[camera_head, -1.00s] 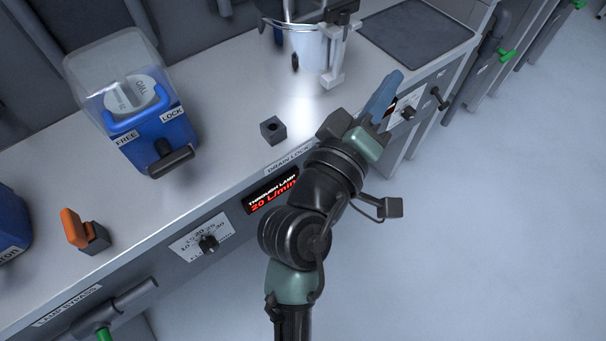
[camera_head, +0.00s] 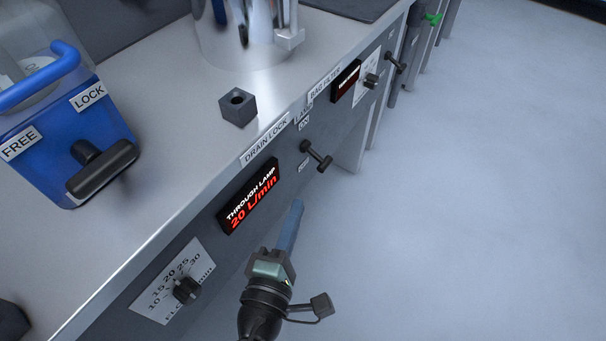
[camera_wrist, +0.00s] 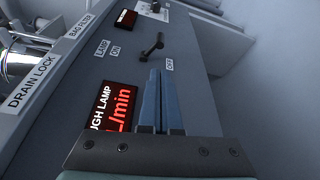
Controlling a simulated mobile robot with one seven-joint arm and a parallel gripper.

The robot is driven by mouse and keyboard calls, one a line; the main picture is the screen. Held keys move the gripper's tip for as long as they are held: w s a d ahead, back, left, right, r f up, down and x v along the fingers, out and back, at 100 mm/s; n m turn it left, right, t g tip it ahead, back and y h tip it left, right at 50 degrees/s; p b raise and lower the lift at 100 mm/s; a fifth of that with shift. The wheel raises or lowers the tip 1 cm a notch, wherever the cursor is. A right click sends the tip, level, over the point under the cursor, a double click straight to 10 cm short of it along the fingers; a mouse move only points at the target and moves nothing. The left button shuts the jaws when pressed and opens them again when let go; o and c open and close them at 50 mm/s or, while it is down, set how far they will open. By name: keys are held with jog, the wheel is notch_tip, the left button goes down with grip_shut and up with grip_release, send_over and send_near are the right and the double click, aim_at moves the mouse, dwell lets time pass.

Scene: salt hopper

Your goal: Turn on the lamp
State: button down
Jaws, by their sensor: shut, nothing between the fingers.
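The lamp switch (camera_head: 317,156) is a dark lever with a cross-bar knob, sticking out of the grey front panel. An ON label (camera_head: 304,125) is above it and an OFF label (camera_head: 303,165) below. In the wrist view the lever (camera_wrist: 153,47) lies between LAMP ON on the left and OFF on the right; I cannot tell clearly which one it is set to. My gripper (camera_head: 297,204) is shut and empty, its blue fingers pointing up toward the switch from below. In the wrist view the fingertips (camera_wrist: 160,73) appear just below the lever, with no visible contact.
A red-lit display (camera_head: 249,198) reads THROUGH LAMP 20 L/min. A flow dial (camera_head: 186,289) is at lower left, and another small lever (camera_head: 396,62) is farther right. A blue container (camera_head: 62,150) and a small dark block (camera_head: 238,107) stand on the counter. The floor at right is clear.

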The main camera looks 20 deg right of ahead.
aim_at(325, 164)
jog(key=shift+d, duration=0.1)
jog(key=b+x, duration=0.2)
jog(key=x, duration=0.8)
jog(key=shift+r, duration=0.2)
jog(key=shift+s+n+p, duration=0.1)
jog(key=shift+n+p, duration=0.2)
jog(key=shift+p, duration=0.5)
